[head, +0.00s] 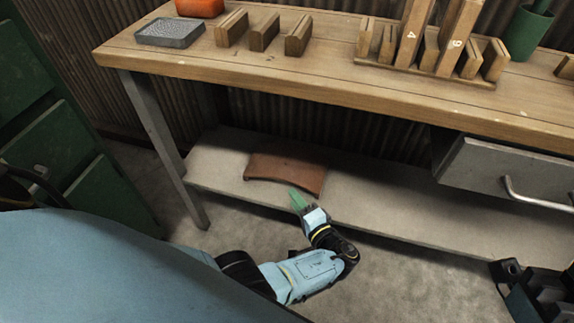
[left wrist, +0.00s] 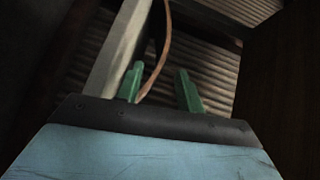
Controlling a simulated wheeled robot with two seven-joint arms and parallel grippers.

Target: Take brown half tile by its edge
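The brown half tile (head: 285,175), a curved plate, lies on the grey lower shelf of the workbench. My left gripper (head: 297,196) has green fingers and is at the tile's front right edge in the head view. In the left wrist view the two fingers (left wrist: 158,80) stand apart. There the tile shows edge-on as a thin brown curve (left wrist: 163,50) that runs down between them, closer to the left finger. I cannot tell whether a finger touches it.
The lower shelf (head: 390,200) is bare right of the tile. The wooden bench top (head: 330,85) overhangs it, with wooden blocks (head: 264,32) and a grey tray (head: 170,33) on top. A bench leg (head: 165,150) stands left, a grey drawer (head: 510,175) hangs right.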

